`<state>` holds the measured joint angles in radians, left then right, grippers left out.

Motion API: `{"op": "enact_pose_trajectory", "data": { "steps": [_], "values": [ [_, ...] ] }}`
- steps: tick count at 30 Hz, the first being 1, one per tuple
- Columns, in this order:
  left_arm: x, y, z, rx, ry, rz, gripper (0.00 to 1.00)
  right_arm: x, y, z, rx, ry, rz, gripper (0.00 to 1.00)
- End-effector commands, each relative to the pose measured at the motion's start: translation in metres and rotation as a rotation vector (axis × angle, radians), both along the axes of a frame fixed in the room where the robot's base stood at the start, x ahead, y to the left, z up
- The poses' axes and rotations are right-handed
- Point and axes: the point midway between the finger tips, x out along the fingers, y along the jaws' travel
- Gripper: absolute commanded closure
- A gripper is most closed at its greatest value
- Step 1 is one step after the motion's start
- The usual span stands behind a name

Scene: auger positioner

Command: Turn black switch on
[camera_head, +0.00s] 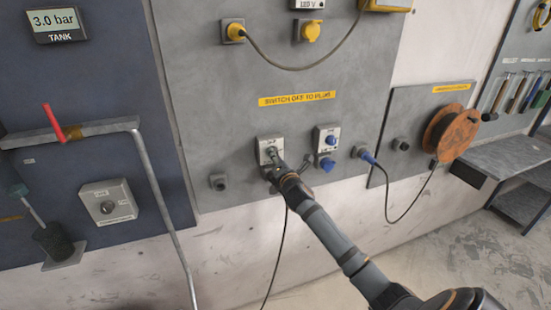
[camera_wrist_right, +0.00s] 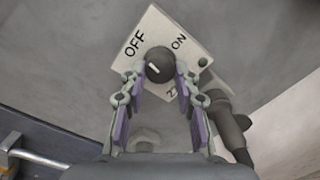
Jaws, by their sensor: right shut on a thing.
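The black switch is a round black knob (camera_wrist_right: 159,60) on a pale square plate, with OFF and ON printed beside it. The knob carries a short white mark; I cannot tell for certain which label it points to. In the head view the switch plate (camera_head: 264,143) is on the grey wall panel, and my right gripper (camera_head: 273,164) hides part of it. In the wrist view my right gripper (camera_wrist_right: 160,74) has one finger on each side of the knob and is shut on it. My left gripper is in neither view.
A blue switch (camera_head: 331,138) and a blue socket (camera_head: 327,163) sit just right of the black switch. A blue plug (camera_head: 367,156) with a cable is further right. A dark cable (camera_head: 276,255) hangs below. A red-handled lever (camera_head: 54,122) is at the left.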

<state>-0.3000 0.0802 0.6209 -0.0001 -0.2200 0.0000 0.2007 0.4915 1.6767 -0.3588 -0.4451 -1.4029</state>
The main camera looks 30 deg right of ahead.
Motion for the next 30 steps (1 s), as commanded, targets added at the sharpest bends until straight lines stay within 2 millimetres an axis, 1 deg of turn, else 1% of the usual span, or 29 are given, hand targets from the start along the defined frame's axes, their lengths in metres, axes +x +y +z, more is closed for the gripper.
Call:
{"op": "enact_pose_trajectory", "data": {
  "steps": [14,30],
  "values": [
    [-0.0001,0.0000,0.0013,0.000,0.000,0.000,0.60,0.0000,-0.0005,0.0011,0.421,-0.102,-0.001,1.00],
    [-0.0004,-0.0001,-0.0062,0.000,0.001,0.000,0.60,-0.0002,-0.0014,0.0001,0.920,-0.221,-0.003,1.00]
  ]
}}
